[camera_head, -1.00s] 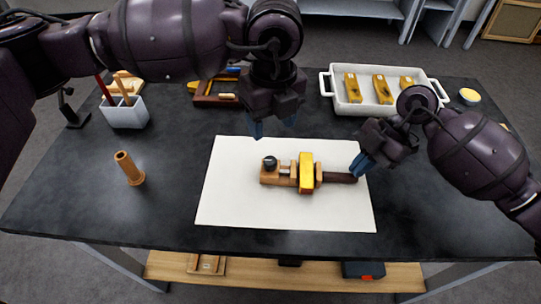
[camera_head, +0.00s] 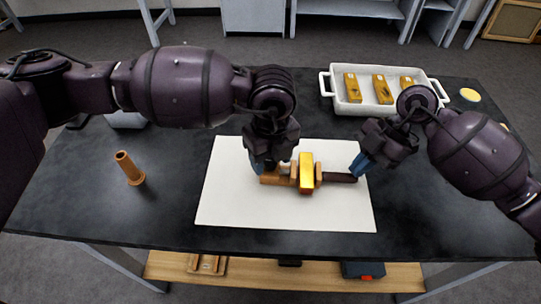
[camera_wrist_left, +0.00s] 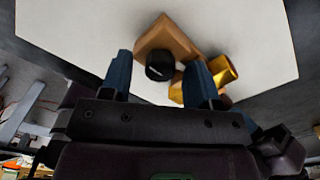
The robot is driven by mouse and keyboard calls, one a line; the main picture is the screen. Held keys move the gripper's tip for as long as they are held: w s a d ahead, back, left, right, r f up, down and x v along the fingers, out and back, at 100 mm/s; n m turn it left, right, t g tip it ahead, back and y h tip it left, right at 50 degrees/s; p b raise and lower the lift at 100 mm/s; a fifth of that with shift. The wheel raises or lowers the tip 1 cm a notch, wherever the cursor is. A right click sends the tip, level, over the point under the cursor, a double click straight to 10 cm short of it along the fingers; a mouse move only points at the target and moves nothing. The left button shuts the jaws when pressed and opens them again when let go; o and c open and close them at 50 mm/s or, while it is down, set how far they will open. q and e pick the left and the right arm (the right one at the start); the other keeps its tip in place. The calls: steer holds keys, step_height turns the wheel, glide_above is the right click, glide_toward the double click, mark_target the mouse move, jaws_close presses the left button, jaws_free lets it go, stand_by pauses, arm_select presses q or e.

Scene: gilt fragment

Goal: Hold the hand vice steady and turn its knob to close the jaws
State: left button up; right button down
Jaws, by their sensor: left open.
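The wooden hand vice (camera_head: 275,180) lies on a white sheet (camera_head: 240,208), with a gold piece (camera_head: 306,174) between its jaws and its dark handle (camera_head: 338,177) pointing right. Its black knob (camera_wrist_left: 160,67) shows in the left wrist view but is hidden by my arm in the head view. My left gripper (camera_head: 272,167) is over the vice's left end. Its blue fingers (camera_wrist_left: 160,75) are apart, one on each side of the knob, with gaps visible. My right gripper (camera_head: 359,168) is at the handle's right end, its fingers apparently closed on it.
A wooden peg (camera_head: 130,168) stands on the dark table at left. A white tray (camera_head: 350,108) with several gold pieces is at the back right. A white holder (camera_head: 126,120) is partly hidden behind my left arm. The front of the table is clear.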

arm_select(q)
steer(key=c, duration=0.9)
arm_select(e)
steer(key=shift+f, duration=0.15)
arm_select(q)
steer(key=shift+c, duration=0.2)
